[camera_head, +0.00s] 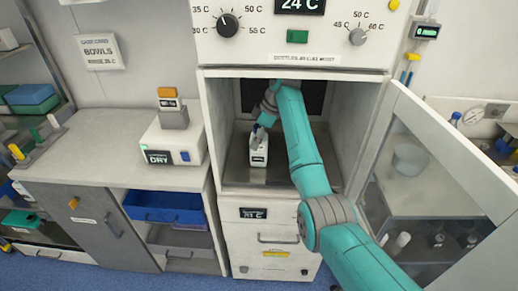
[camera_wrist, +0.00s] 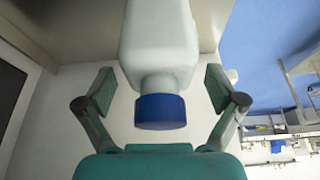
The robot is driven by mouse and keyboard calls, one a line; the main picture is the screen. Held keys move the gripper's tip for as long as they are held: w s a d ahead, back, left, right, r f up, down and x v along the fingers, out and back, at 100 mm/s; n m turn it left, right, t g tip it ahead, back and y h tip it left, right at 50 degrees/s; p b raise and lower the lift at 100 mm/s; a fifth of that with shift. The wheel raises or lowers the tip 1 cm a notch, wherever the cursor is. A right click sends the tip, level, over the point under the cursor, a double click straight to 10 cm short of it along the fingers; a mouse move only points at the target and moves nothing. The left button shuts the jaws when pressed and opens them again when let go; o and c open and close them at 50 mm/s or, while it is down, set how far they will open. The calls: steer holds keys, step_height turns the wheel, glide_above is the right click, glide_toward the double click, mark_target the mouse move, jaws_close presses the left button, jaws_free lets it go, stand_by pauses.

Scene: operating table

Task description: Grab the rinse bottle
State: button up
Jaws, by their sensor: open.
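The rinse bottle (camera_head: 259,152) is white with a dark label and stands upright on the floor of the open cabinet (camera_head: 230,177) in the head view. In the wrist view the white bottle (camera_wrist: 158,40) shows with a blue cap (camera_wrist: 160,111). My gripper (camera_wrist: 160,88) is open, with one finger on each side of the bottle near its neck and cap. Gaps show between the fingers and the bottle. In the head view my gripper (camera_head: 262,124) is at the bottle's top, and its fingers are too small to make out clearly.
The cabinet's glass door (camera_head: 425,165) stands open at the right, beside my arm. The cabinet's side walls are close around the arm. A counter at the left holds a white box labelled DRY (camera_head: 172,140). A blue bin (camera_head: 164,206) sits below the counter.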

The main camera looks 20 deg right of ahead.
steer(key=shift+f, duration=0.2)
steer(key=c, duration=1.7)
jaws_close()
steer(key=shift+r, duration=0.1)
